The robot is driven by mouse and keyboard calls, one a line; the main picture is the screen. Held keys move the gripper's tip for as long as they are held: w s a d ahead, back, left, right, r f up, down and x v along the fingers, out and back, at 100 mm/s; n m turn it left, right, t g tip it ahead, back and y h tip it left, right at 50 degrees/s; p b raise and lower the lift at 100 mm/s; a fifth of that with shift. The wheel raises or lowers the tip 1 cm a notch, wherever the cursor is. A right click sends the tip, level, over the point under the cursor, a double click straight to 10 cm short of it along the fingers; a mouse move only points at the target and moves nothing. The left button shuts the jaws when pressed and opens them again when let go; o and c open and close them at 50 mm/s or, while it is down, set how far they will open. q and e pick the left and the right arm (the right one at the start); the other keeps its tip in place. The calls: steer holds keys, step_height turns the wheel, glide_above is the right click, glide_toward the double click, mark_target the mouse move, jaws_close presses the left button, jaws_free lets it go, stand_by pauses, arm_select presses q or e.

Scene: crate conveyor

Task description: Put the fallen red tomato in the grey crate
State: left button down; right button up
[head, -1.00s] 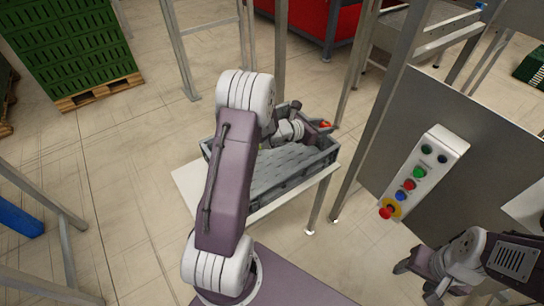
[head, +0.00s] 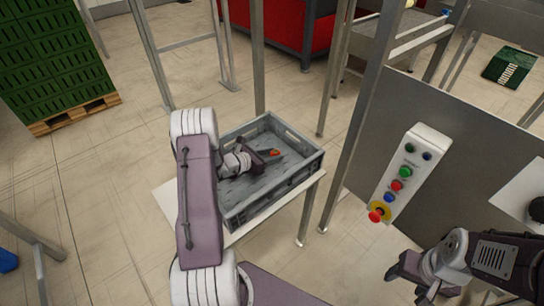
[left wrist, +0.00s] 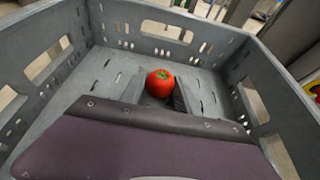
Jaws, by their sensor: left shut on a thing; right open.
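The red tomato (head: 275,152) is over the grey crate (head: 303,170), inside its walls. My left gripper (head: 268,157) reaches down into the crate and is shut on the tomato. In the left wrist view the tomato (left wrist: 159,84), with a green stem on top, sits between the fingertips (left wrist: 160,92), and the slotted crate floor shows around it. I cannot tell whether the tomato touches the floor. My right gripper (head: 405,278) is open and empty at the lower right, away from the crate.
The crate stands on a light table (head: 262,217) with metal legs. A metal post (head: 352,130) and a panel with a button box (head: 412,170) stand to its right. Green stacked crates (head: 55,60) are at the upper left. The rest of the crate looks empty.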

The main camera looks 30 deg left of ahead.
arm_select(q)
steer(key=c, duration=1.3)
jaws_free()
steer(key=o, duration=0.4)
steer(key=shift+r, duration=0.15)
steer(key=shift+s+a+r, duration=0.15)
steer(key=shift+s, duration=0.1)
steer(key=p+v, duration=0.2)
steer(key=v, duration=0.9)
steer(key=shift+s, duration=0.2)
